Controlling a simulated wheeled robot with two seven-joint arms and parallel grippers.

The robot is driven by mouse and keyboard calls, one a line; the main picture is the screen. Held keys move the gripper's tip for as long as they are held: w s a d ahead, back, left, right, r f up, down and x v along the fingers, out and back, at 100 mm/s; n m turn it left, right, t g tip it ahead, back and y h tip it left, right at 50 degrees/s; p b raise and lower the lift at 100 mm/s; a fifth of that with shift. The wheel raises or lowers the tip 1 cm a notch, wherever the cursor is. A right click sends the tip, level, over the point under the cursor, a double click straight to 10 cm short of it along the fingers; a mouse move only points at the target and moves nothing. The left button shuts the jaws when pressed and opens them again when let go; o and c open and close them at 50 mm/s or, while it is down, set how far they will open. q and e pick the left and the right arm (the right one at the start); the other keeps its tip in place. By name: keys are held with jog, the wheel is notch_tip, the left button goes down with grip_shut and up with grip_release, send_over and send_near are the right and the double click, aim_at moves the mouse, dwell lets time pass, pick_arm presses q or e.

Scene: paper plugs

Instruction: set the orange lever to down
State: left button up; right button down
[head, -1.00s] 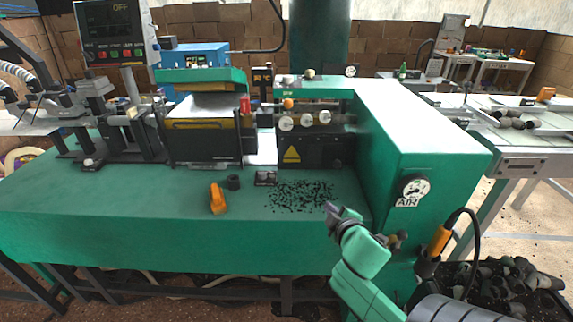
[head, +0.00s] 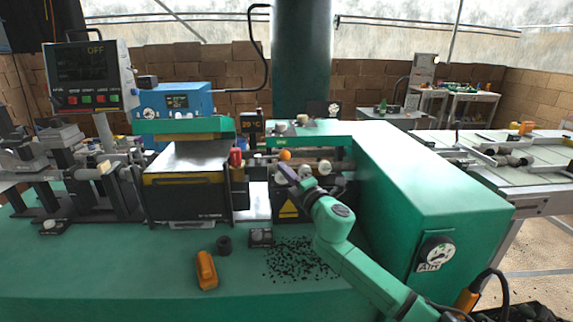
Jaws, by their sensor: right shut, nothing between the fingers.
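A small orange ball-shaped knob (head: 285,155), which looks like the end of the orange lever, shows on the front of the green machine, below its top beam. Its shaft is too small or hidden to tell whether it stands up or down. My right gripper (head: 287,172) is shut and empty, its dark fingertips just below the orange knob in the picture. I cannot tell whether they touch it. The gripper and wrist hide part of the panel and some of the white knobs; one white knob (head: 325,167) shows to the right. My left gripper is not in view.
A red knob (head: 235,157) is left of the orange one. The green housing (head: 430,185) with an air gauge (head: 435,254) stands right of my arm. An orange-handled object (head: 206,270), a dark ring (head: 224,245) and black scraps (head: 290,262) lie on the green bench.

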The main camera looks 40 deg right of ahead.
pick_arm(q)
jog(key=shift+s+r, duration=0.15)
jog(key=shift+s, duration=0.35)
pick_arm(e)
jog(key=shift+w+d+r, duration=0.2)
jog(key=shift+w+d, duration=0.35)
jog(key=shift+d, duration=0.35)
jog(key=shift+d, duration=0.1)
